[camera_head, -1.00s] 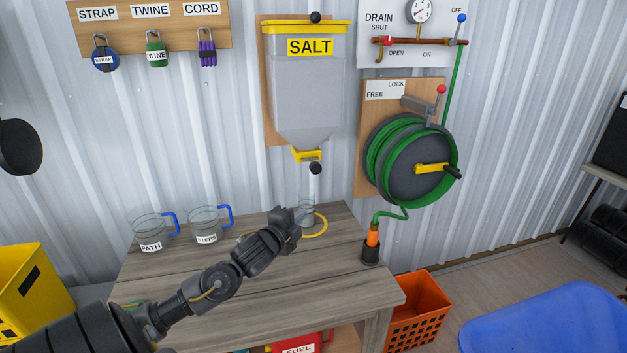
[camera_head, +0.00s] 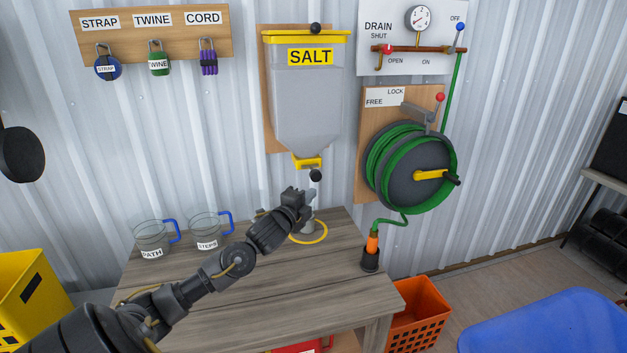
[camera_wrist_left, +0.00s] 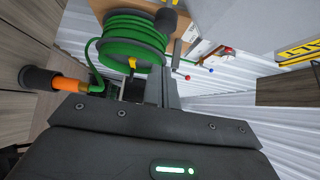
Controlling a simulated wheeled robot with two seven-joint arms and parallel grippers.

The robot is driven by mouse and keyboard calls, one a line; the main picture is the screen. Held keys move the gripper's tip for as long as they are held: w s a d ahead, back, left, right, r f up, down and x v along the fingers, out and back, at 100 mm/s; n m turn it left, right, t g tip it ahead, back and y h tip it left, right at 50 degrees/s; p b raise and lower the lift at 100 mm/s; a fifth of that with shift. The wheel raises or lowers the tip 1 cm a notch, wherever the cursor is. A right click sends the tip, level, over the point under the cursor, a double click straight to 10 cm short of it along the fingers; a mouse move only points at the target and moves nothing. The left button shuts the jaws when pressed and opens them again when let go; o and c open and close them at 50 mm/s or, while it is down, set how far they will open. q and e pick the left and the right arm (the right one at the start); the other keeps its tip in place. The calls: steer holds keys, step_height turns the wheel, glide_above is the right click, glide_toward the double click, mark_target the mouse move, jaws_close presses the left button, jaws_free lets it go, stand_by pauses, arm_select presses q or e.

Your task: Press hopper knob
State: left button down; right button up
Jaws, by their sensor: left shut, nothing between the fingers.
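The hopper (camera_head: 308,110) is a clear bin marked SALT with a yellow lid, mounted on the wall. A black ball knob (camera_head: 316,175) hangs below its yellow outlet (camera_head: 307,162). Another black ball (camera_head: 316,28) sits on top of the lid. My left gripper (camera_head: 311,195) is shut and empty, just below the lower knob, with a small visible gap. In the left wrist view the shut fingers (camera_wrist_left: 171,88) point up the picture, and a dark round knob (camera_wrist_left: 166,20) shows beyond them. My right gripper is not in view.
A yellow ring (camera_head: 308,241) marks the table below the outlet. Two mugs labelled PATH (camera_head: 150,238) and STEPS (camera_head: 205,230) stand at left. A green hose reel (camera_head: 408,165) is on the wall at right, its orange nozzle (camera_head: 372,243) in a dark holder.

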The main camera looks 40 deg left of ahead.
mark_target(311, 175)
arm_select(q)
steer(key=w+a, duration=0.1)
steer(key=w, duration=0.1)
steer(key=w+a+p, duration=0.1)
steer(key=w, duration=0.1)
steer(key=w+a+p, duration=0.1)
steer(key=w+a, duration=0.1)
steer(key=shift+w, duration=0.45)
steer(key=shift+w+a+b, duration=0.6)
steer(key=shift+w+a, duration=0.15)
steer(key=shift+a, duration=0.35)
steer(key=shift+w+a, duration=0.25)
steer(key=shift+a, duration=0.05)
steer(key=shift+r, duration=0.2)
